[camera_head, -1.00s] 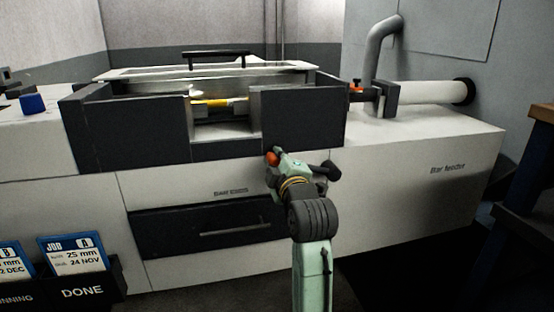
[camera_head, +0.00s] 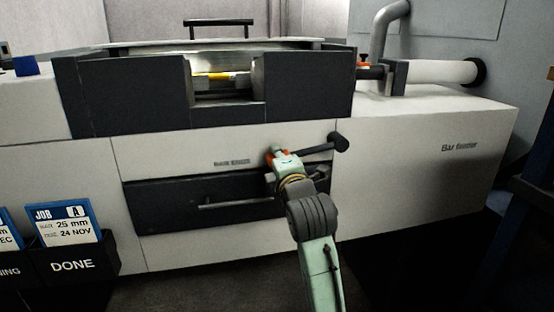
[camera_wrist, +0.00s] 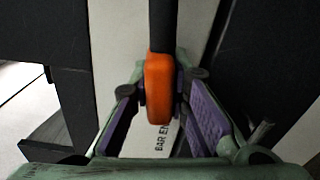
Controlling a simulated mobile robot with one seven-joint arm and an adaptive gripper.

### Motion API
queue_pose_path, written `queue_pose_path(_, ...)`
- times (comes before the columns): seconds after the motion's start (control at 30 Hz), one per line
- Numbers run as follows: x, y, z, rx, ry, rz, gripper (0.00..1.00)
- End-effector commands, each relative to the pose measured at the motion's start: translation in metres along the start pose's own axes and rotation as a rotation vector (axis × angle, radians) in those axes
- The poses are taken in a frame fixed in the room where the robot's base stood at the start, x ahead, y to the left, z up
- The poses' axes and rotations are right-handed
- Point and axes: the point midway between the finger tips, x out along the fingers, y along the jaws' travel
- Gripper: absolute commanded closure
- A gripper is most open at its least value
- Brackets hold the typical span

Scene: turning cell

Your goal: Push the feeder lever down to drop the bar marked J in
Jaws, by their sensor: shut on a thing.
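The feeder lever is a dark rod from a black pivot (camera_head: 339,143) on the front of the white cabinet, ending in an orange grip (camera_wrist: 158,90). My gripper (camera_head: 279,157) is shut on this orange grip, below the dark guard and left of the pivot. In the wrist view, the purple-padded fingers stand on both sides of the grip. A bar with a yellow band (camera_head: 221,76) shows through the opening in the dark guard. No letter on it can be read.
A dark drawer (camera_head: 160,208) is behind and left of my gripper. A bin labelled DONE (camera_head: 72,264) with a job card (camera_head: 62,223) stands at lower left. The bar feeder housing (camera_head: 440,150) is at right, with a white tube (camera_head: 440,72) above.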

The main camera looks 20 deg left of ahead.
Motion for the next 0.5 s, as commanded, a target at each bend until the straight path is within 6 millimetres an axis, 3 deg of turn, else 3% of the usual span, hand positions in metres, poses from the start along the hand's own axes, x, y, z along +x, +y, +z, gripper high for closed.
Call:
queue_pose_path(0.13,-0.0001,-0.0117,0.0008,-0.06,-0.002,-0.001,1.0)
queue_pose_path(0.5,0.0001,-0.0147,0.0009,-0.099,-0.001,-0.001,1.0)
